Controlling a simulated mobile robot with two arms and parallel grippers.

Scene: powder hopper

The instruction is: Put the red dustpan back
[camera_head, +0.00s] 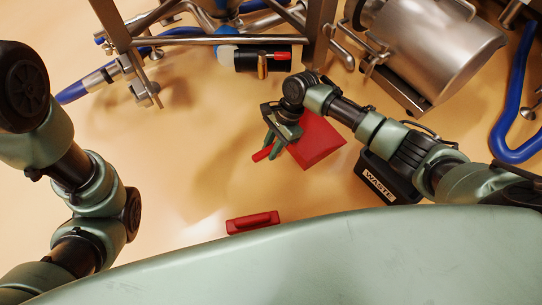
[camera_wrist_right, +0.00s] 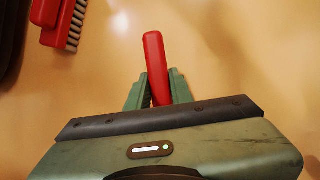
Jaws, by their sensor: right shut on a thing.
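The red dustpan (camera_head: 320,141) hangs at my right gripper (camera_head: 271,145), its flat pan showing to the right of the jaws in the head view. My right gripper is shut on its red handle, whose end sticks out past the green fingers at the lower left. In the right wrist view the handle (camera_wrist_right: 153,55) stands up between the fingers (camera_wrist_right: 158,92), and the pan is hidden behind the gripper body. How high the pan is above the floor is hard to tell. My left arm shows at the left, but its gripper is out of view.
A red brush (camera_head: 252,222) lies on the floor near my base; its bristles show in the wrist view (camera_wrist_right: 74,30). A black WASTE bin (camera_head: 388,181) stands right of the dustpan. A metal frame (camera_head: 318,40), a steel drum (camera_head: 435,50) and a blue hose (camera_head: 510,130) lie beyond. The floor left of the dustpan is clear.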

